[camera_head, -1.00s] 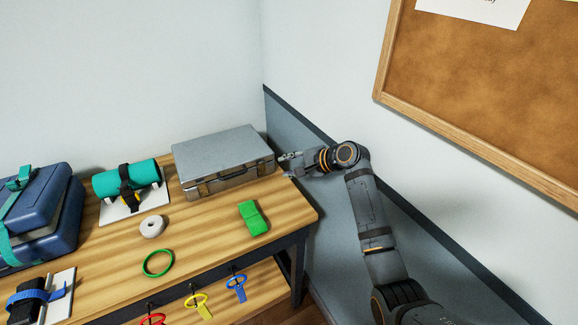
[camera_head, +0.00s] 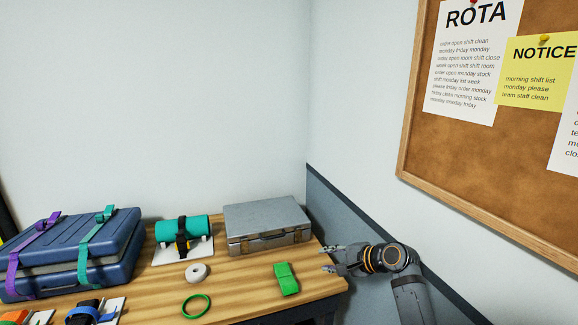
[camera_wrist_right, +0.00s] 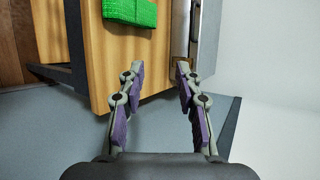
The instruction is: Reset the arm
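My right gripper (camera_head: 332,258) is off the right end of the wooden table, near the grey metal case, with its fingers pointing left. In the right wrist view its two fingers (camera_wrist_right: 158,72) are spread apart with nothing between them. My left gripper is not in view.
A corkboard (camera_head: 480,130) hangs on the right wall.

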